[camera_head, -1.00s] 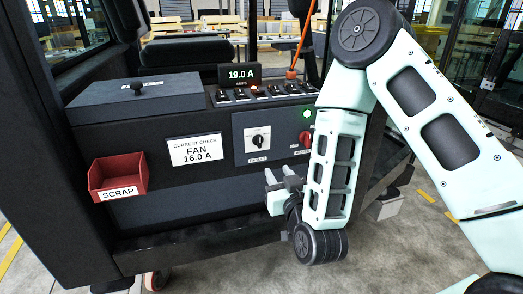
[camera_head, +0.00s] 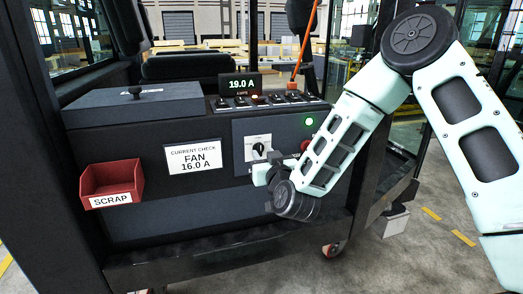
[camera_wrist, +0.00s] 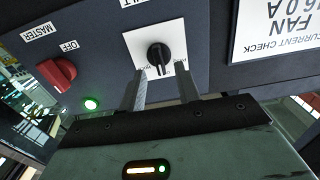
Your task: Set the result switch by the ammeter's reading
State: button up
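The ammeter (camera_head: 240,84) on top of the console reads 19.0 A in green. The card (camera_head: 194,159) on the front reads "CURRENT CHECK FAN 16.0 A". The result switch (camera_head: 259,149) is a black knob on a white plate, right of the card; it also shows in the wrist view (camera_wrist: 158,56). My gripper (camera_wrist: 161,78) is open, its two fingers pointing at the knob, one on each side of its lower end in the wrist view. I cannot tell whether they touch it. In the head view my gripper (camera_head: 262,167) partly covers the plate's lower edge.
A red master switch (camera_wrist: 57,73) and a lit green lamp (camera_head: 309,122) sit beside the result switch. A row of toggle switches (camera_head: 268,98) lines the console top. A red scrap bin (camera_head: 111,184) hangs at the left. A lidded box (camera_head: 135,106) is behind it.

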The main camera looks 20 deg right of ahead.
aim_at(261, 150)
jog(key=shift+w, duration=1.65)
grip_shut()
jog(key=shift+m, duration=0.3)
jog(key=m+b, duration=0.2)
jog(key=m, duration=0.1)
jog(key=m+b, duration=0.3)
jog(key=m, duration=0.1)
jog(key=m+b, duration=0.2)
jog(key=m, duration=0.2)
jog(key=shift+d+f, duration=0.2)
jog(key=shift+d, duration=0.1)
jog(key=shift+m, duration=0.3)
